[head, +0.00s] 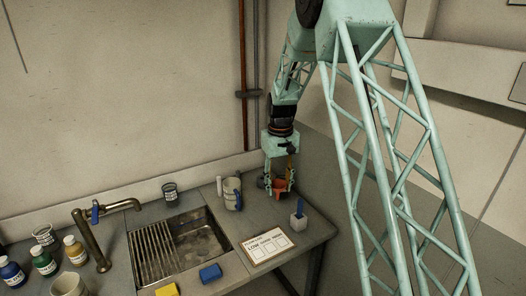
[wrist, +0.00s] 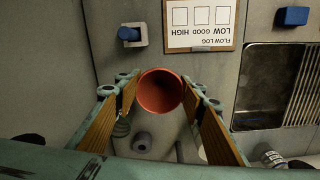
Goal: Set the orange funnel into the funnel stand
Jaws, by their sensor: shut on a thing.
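The orange funnel (head: 281,188) is between the two fingers of my gripper (head: 278,180), at the back right of the bench. In the wrist view the funnel (wrist: 160,92) shows its round open mouth, with one finger pad on each side. My gripper (wrist: 160,98) is shut on it. The funnel's lower end is hidden, so I cannot tell its height above the bench. I cannot clearly pick out the funnel stand. A small grey round piece (wrist: 141,140) lies behind the funnel in the wrist view, and what it is cannot be told.
A white block with a blue handle (head: 298,219) and a flow log board (head: 268,247) lie in front. The sink (head: 180,248), blue block (head: 210,273), yellow block (head: 167,289) and several bottles are further left.

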